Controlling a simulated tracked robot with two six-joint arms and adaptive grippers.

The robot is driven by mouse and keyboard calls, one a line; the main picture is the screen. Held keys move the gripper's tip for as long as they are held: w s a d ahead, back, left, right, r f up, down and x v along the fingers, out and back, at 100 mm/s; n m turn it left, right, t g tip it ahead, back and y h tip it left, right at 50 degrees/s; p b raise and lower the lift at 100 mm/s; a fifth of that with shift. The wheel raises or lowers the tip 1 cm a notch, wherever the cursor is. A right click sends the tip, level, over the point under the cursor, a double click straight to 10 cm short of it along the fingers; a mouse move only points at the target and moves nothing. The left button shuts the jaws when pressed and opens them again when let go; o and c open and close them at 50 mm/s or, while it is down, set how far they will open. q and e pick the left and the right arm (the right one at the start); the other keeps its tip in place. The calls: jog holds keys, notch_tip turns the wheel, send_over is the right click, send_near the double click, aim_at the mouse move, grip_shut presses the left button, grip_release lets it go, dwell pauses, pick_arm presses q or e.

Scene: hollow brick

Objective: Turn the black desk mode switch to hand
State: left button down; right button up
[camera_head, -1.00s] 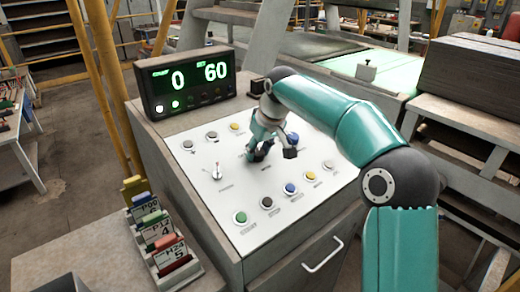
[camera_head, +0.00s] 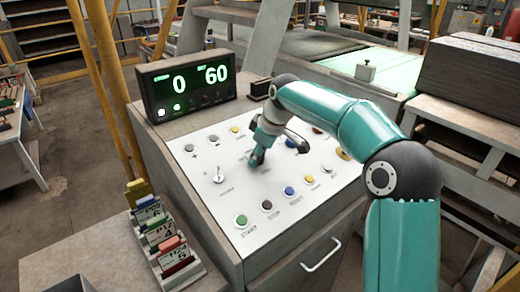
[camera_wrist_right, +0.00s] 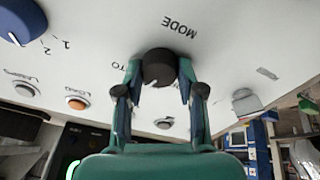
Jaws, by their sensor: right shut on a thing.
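The black mode switch (camera_wrist_right: 158,68) is a round knob on the pale panel in the right wrist view, below the printed word MODE. The letters TO show to its left, and a small pale mark shows at its lower edge. My right gripper (camera_head: 257,160) is down at the middle of the desk panel in the head view, where it hides the knob. In the wrist view its two fingers stand on either side of the knob and are shut on it. My left gripper is in neither view.
The desk panel (camera_head: 222,206) carries several buttons, including a green start button (camera_head: 240,221), and a lever switch (camera_head: 218,176). A display box (camera_head: 188,85) reads 0 and 60. A card rack (camera_head: 165,244) stands at the left. A blue knob (camera_wrist_right: 18,20) is near the mode switch.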

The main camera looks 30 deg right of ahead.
jog(key=shift+d+r+n+p, duration=0.1)
jog(key=shift+n+p, duration=0.45)
jog(key=shift+n, duration=1.25)
jog(key=o, duration=1.1)
jog(key=shift+o, duration=0.2)
jog(key=v, duration=1.1)
jog(key=shift+d+r, duration=0.2)
jog(key=shift+r, duration=0.15)
jog(key=shift+s, duration=0.15)
